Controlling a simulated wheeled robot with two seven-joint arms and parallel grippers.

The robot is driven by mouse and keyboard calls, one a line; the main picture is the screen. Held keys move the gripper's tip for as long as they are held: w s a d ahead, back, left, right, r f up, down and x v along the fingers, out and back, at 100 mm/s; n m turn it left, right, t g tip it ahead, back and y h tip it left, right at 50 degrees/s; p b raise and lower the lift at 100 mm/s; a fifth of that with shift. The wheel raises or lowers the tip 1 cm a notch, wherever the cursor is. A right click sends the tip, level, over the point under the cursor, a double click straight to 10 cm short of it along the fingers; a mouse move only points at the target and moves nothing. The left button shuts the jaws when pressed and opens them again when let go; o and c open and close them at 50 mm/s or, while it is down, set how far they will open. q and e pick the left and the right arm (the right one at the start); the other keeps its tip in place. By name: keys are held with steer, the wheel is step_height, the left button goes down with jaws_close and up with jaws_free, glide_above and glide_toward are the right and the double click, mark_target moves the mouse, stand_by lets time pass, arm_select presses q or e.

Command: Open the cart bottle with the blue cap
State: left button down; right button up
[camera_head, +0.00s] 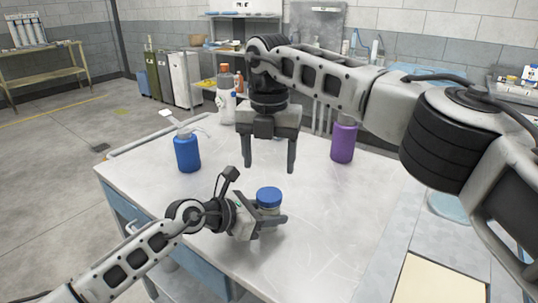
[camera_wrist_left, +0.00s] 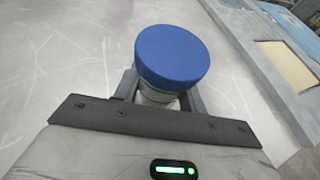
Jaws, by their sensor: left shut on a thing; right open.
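The bottle with the blue cap (camera_head: 269,196) stands on the cart top near its front. The cap is on the bottle, and it also shows in the left wrist view (camera_wrist_left: 172,57). My left gripper (camera_head: 270,217) is shut on the bottle's body below the cap; in the left wrist view its fingers (camera_wrist_left: 158,92) lie on both sides of the body. Most of the body is hidden by the cap and fingers. My right gripper (camera_head: 270,168) points down, open and empty, above and behind the bottle, with its fingertips apart from the cap.
The cart top (camera_head: 320,235) is clear around the bottle. A blue bottle (camera_head: 187,152) stands at the left, a purple bottle (camera_head: 343,143) at the right, and a white bottle with an orange cap (camera_head: 225,85) at the back. Bins (camera_head: 184,78) stand on the floor beyond.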

mark_target(270, 194)
step_height(270, 194, down, 8)
steer(key=shift+r, duration=0.25)
steer(key=c, duration=0.8)
steer(key=o, duration=1.1)
steer(key=shift+c, duration=0.2)
steer(key=shift+r, duration=2.35)
steer(key=shift+c, duration=1.3)
steer(key=shift+r, duration=1.5)
step_height(270, 194, down, 8)
steer(key=shift+d+r, duration=0.1)
steer(key=shift+r, duration=0.05)
